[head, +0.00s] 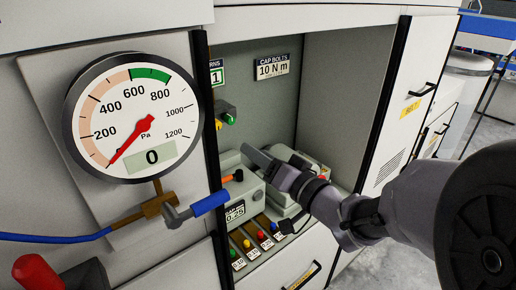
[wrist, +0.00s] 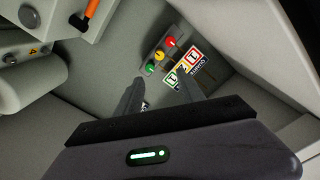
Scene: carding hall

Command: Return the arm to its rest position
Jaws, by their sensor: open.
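My arm comes in from the right in the head view and reaches into the open recess of the grey machine. My gripper (head: 256,160) is inside the recess, above and beside a small grey unit labelled 0.25 (head: 236,192). In the wrist view the two fingers of my gripper (wrist: 170,92) stand apart with nothing between them. Their tips point toward the recess's back wall. The exact gap between the gripper and the grey unit cannot be told.
A round gauge (head: 132,120) reads 0. A blue-handled valve (head: 210,203) juts out below it. Several coloured knobs (head: 262,237) line the recess front. Indicator lights (wrist: 160,55) and a number placard (wrist: 187,70) are on the back wall. Floor (head: 395,262) shows at right.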

